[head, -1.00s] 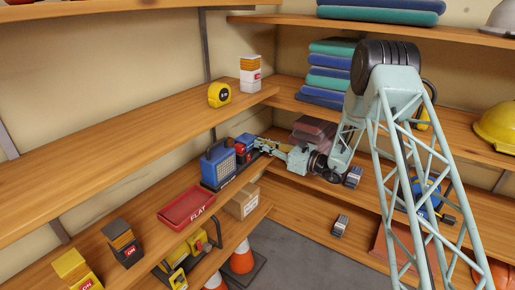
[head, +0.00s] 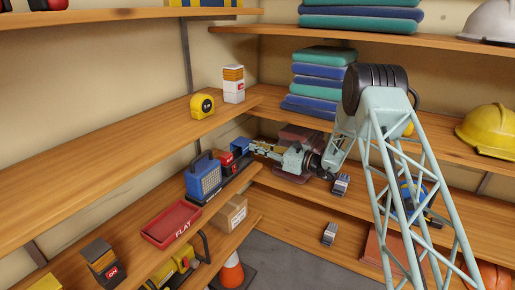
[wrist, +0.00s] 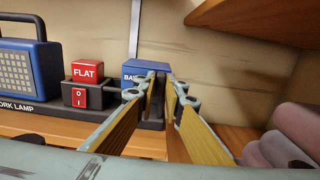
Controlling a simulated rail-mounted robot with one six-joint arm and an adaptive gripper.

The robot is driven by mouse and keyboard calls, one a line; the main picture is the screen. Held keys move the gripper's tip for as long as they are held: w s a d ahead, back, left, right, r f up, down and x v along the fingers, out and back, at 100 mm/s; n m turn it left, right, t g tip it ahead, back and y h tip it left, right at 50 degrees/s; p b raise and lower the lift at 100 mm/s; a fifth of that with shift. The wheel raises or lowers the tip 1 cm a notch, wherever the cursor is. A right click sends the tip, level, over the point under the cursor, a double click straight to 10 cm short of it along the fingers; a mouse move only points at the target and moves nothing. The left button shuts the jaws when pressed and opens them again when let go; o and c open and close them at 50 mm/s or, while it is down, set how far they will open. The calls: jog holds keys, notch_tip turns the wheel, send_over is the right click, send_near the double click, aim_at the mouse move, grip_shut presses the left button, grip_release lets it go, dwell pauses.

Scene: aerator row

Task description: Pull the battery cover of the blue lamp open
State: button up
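The blue work lamp (head: 203,177) stands upright on a black labelled base on the left shelf, its pale grille facing out. In the wrist view the lamp (wrist: 22,72) is at the left edge, cut off by the frame. No battery cover can be made out on its visible side. My gripper (head: 252,147) reaches in from the right, to the right of the lamp and apart from it. In the wrist view my gripper (wrist: 163,90) has its fingers a narrow gap apart, with nothing visible held. Its tips hide part of a blue box (wrist: 139,71) whose label begins "BA".
A red FLAT block (wrist: 87,71) sits on a dark switch box (wrist: 88,95) between lamp and gripper. A red FLAT tray (head: 171,224) lies nearer on the shelf. The upper shelf (head: 110,150) overhangs at the left. Reddish rolled cloths (wrist: 295,135) lie close right of my fingers.

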jog(key=shift+o, duration=0.4)
jog(key=v, duration=1.2)
dwell(0.5)
jog(key=s+a+r+n+g+h, duration=0.1)
jog(key=s+a+r+n+g, duration=0.15)
jog(key=s+r, duration=0.5)
jog(key=s+a+r+n+g, duration=0.2)
jog(key=s+r+n+g, duration=0.15)
jog(key=s+r, duration=0.4)
jog(key=s+d+r+n+g+h, duration=0.1)
jog(key=s+r+n+h, duration=0.2)
jog(key=s, duration=0.7)
jog(key=s+r+n+g+h, duration=0.1)
jog(key=s+r+n, duration=0.3)
jog(key=s, duration=0.6)
jog(key=s+d+r+n+t+h, duration=0.1)
jog(key=s+d+n+h, duration=0.2)
jog(key=s+d, duration=0.4)
jog(key=s+d+r+n+t+h, duration=0.1)
jog(key=s+d+n+h, duration=0.2)
jog(key=s+d, duration=0.5)
jog(key=s+d+r+n+t+h, duration=0.1)
jog(key=s+d+n+h, duration=0.3)
jog(key=s, duration=1.6)
jog(key=d+t+h, duration=0.1)
jog(key=d, duration=0.3)
jog(key=shift+s+r, duration=0.2)
jog(key=shift+s, duration=0.15)
